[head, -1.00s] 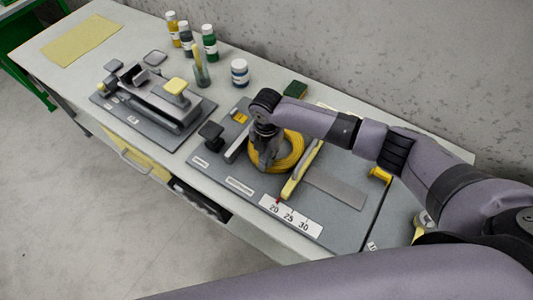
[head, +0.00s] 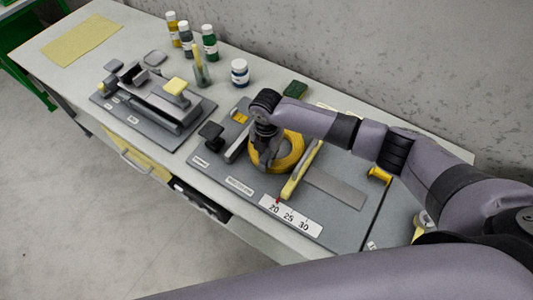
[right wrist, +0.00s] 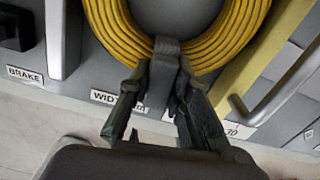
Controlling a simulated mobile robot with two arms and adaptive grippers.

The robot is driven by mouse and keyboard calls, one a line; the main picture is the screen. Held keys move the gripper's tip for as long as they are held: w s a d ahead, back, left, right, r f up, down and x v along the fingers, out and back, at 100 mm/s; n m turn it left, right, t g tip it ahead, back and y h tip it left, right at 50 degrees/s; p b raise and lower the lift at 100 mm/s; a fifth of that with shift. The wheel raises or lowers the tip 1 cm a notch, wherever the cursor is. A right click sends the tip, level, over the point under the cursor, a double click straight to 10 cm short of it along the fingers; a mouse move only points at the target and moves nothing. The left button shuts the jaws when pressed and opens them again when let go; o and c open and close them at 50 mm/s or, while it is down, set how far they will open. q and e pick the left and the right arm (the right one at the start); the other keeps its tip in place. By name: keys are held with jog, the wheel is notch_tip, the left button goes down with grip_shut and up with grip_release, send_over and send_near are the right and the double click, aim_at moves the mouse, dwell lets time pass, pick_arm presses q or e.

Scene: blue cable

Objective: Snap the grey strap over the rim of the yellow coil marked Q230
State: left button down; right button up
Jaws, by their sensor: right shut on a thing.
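The yellow coil (head: 293,158) lies on the grey fixture plate on the bench, partly hidden by my right gripper (head: 264,163). In the right wrist view the coil (right wrist: 218,45) curves across the top, and a grey strap (right wrist: 165,58) lies across its near rim. My right gripper (right wrist: 162,88) is shut on the strap, with one finger on either side of it. Whether the strap is snapped in place cannot be told. No Q230 mark can be read. My left gripper is out of view.
A yellow bar (head: 300,172) stands close right of the coil. A white scale (head: 290,216) reading 20, 25, 30 lies at the front. A dark brake knob (head: 211,131) is to the left. Several bottles (head: 209,41) stand behind another grey fixture (head: 150,125).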

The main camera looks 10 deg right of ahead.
jog(key=shift+f, duration=0.25)
dwell(0.4)
jog(key=o, duration=0.5)
jog(key=shift+o, duration=0.4)
jog(key=o, duration=0.5)
jog(key=shift+c, duration=0.2)
notch_tip(320, 180, up, 7)
jog(key=p, duration=0.6)
jog(key=shift+p, duration=0.35)
